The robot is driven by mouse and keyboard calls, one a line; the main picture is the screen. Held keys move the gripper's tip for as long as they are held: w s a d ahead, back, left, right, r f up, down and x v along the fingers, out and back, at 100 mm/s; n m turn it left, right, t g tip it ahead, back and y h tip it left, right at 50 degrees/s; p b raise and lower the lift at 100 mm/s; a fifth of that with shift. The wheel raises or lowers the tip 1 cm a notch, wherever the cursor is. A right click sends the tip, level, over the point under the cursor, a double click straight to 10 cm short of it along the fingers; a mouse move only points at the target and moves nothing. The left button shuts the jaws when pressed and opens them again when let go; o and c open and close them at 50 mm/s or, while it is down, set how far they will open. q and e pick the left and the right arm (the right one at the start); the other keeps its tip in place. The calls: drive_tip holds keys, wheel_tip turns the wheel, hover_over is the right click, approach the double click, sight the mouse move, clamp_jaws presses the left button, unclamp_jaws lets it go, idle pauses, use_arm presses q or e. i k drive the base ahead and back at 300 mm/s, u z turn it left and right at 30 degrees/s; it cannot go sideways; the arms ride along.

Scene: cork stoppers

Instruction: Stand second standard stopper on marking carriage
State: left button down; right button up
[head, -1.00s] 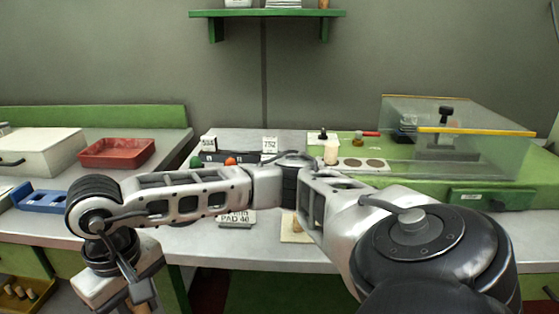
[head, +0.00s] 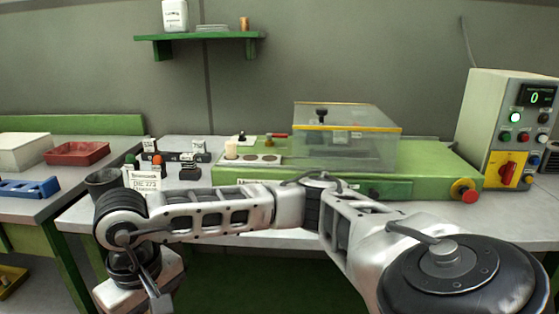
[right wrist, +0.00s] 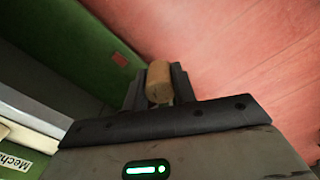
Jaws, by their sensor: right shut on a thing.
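My right gripper (right wrist: 157,88) is shut on a tan cork stopper (right wrist: 159,78), whose end stands out beyond the fingers in the right wrist view. In the head view my right arm crosses the bench front from right to left, with its wrist at the lower left; the fingertips and stopper cannot be made out there. A pale strip with dark round spots (head: 262,159), possibly the marking carriage, lies on the green machine. A cream cylinder (head: 231,149) stands upright at its left end. My left gripper is not in view.
A clear cover (head: 345,135) stands on the green machine (head: 425,180). A control box (head: 513,125) is at the right. A dark cup (head: 103,182) and label card (head: 144,181) stand near the bench's left end. A red tray (head: 77,153) lies farther left.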

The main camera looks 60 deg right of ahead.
sight(250, 158)
drive_tip(key=z, duration=0.95)
drive_tip(key=i, duration=0.4)
